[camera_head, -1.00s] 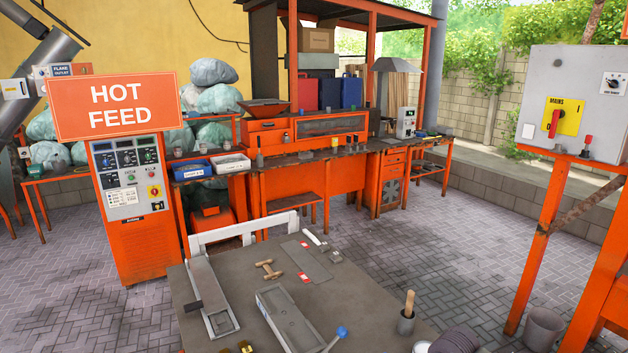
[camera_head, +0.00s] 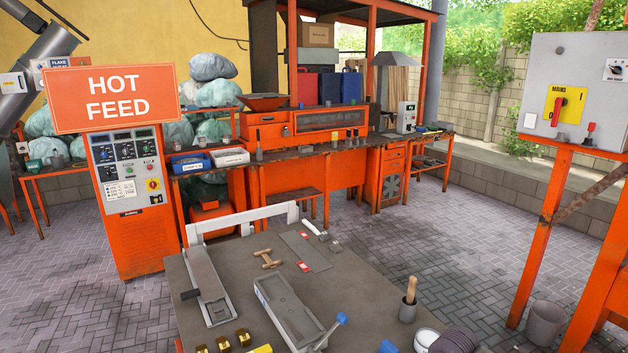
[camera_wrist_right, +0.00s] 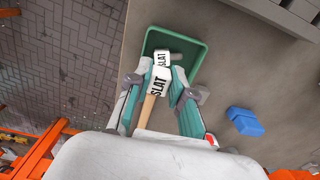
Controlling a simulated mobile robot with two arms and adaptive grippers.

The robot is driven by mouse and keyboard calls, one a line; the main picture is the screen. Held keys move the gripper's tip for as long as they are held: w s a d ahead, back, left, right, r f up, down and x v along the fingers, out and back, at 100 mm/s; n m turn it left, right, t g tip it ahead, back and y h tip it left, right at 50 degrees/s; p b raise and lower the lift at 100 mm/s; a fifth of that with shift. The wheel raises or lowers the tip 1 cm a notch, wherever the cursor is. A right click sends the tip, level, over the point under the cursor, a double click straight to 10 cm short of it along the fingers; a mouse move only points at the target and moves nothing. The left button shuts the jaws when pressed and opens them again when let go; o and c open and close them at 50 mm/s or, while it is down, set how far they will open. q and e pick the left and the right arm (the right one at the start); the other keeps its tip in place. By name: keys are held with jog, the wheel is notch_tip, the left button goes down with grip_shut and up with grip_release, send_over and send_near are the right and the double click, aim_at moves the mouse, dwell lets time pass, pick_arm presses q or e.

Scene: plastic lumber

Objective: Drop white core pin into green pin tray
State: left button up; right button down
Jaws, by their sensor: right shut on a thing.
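In the right wrist view, my right gripper (camera_wrist_right: 161,80) is shut on a white piece marked SLAT (camera_wrist_right: 160,82), with a wooden handle (camera_wrist_right: 148,110) running back between the fingers. I take this piece to be the white core pin. A second white SLAT face (camera_wrist_right: 161,59) and a short grey end show just beyond; I cannot tell if they belong to the same piece. The green pin tray (camera_wrist_right: 185,35) lies beyond the fingertips, and the held piece overlaps it in the picture. Its height above the tray is unclear. My left gripper is in neither view.
A blue block (camera_wrist_right: 244,121) lies right of the tray. In the head view, the grey table (camera_head: 235,250) carries a long grey fixture (camera_head: 287,308) with a blue-knobbed lever, a cup holding a wooden handle (camera_head: 408,302), and several brass pieces (camera_head: 224,343) at the front edge.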

jog(key=c, duration=0.9)
grip_release()
jog(key=shift+c, duration=0.2)
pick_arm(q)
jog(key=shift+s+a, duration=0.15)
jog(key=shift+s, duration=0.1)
pick_arm(e)
notch_tip(320, 180, up, 12)
